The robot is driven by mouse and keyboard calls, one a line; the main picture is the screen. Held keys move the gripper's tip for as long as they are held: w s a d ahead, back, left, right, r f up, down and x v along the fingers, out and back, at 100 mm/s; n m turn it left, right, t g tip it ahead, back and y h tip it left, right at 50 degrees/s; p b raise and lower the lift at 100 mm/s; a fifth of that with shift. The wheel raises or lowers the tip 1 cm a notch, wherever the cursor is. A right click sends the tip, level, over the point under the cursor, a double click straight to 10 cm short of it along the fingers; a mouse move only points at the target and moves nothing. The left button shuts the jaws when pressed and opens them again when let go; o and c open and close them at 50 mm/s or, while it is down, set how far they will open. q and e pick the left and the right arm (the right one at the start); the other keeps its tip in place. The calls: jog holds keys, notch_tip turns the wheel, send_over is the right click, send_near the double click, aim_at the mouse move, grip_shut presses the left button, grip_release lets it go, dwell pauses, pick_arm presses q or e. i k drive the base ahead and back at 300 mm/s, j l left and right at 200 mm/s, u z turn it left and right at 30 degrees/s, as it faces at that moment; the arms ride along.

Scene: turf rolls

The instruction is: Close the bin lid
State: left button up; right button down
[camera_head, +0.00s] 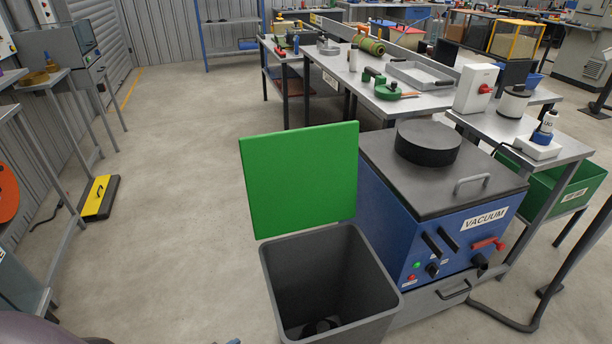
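The bin (382,289) is a dark grey open box standing on the floor in the lower middle of the head view. Its green lid (300,178) stands upright at the back edge of the bin, so the bin is open. A dark object (321,326) lies at the bottom inside the bin. Neither of my grippers can be made out in this view. A dark rounded shape at the bottom left corner is too cut off to identify.
A blue vacuum unit (413,227) with a grey top stands directly right of the bin. Workbenches (420,100) with tools stand behind it. A yellow and black floor piece (99,197) lies at left near metal tables. The floor (170,240) left of the bin is clear.

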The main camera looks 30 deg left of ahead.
aim_at(303, 178)
jog(key=j+z, duration=0.25)
jog(key=j, duration=0.3)
jog(key=j+z, duration=0.25)
jog(key=j, duration=0.35)
jog(key=k+j+z, duration=0.2)
jog(key=j, duration=0.35)
jog(key=i+j+z, duration=0.1)
jog(key=j+z, duration=0.25)
jog(key=j, duration=0.5)
jog(key=j+z, duration=0.35)
jog(key=j, duration=0.5)
jog(key=j+z, duration=0.35)
jog(key=j, duration=0.5)
jog(key=j+z, duration=0.35)
jog(key=j, duration=0.5)
jog(key=j+z, duration=0.35)
jog(key=j, duration=0.45)
